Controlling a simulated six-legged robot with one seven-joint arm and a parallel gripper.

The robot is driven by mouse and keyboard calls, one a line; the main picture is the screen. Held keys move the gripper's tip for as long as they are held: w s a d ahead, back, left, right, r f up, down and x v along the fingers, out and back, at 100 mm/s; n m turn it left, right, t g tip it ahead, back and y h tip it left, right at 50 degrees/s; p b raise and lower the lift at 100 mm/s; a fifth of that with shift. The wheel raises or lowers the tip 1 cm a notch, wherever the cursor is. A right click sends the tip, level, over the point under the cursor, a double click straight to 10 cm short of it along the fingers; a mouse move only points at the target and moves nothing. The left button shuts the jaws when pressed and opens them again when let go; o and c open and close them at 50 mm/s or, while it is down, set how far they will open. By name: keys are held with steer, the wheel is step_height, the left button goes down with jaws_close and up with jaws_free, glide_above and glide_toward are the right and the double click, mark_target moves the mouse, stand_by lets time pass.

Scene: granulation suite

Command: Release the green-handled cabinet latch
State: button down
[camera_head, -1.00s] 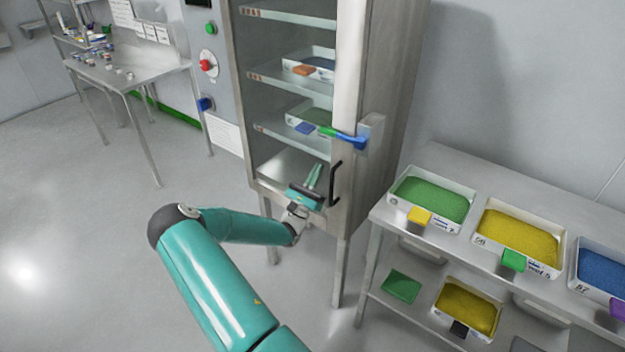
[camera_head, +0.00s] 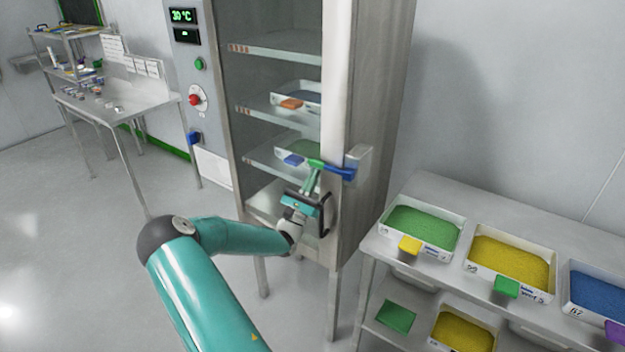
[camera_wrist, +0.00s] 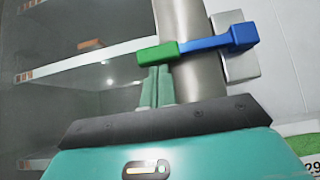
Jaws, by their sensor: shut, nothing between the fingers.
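The cabinet latch is a blue bar (camera_head: 340,173) with a green handle end (camera_head: 316,164), lying across the front edge of the tall steel cabinet (camera_head: 375,120). In the wrist view the green handle (camera_wrist: 158,53) points left and the blue bar (camera_wrist: 215,43) runs right to a metal bracket (camera_wrist: 236,60). My gripper (camera_head: 314,172) is shut and empty, with its fingers pointing up just below the green handle. In the wrist view my fingertips (camera_wrist: 155,70) meet the handle's lower edge; whether they touch it I cannot tell.
A black door handle (camera_head: 326,214) is beside my gripper. Trays sit on shelves behind the cabinet's glass. A steel bench (camera_head: 440,182) with trays of green, yellow and blue granules stands at the right.

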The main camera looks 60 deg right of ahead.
mark_target(313, 163)
steer(key=shift+r, duration=0.1)
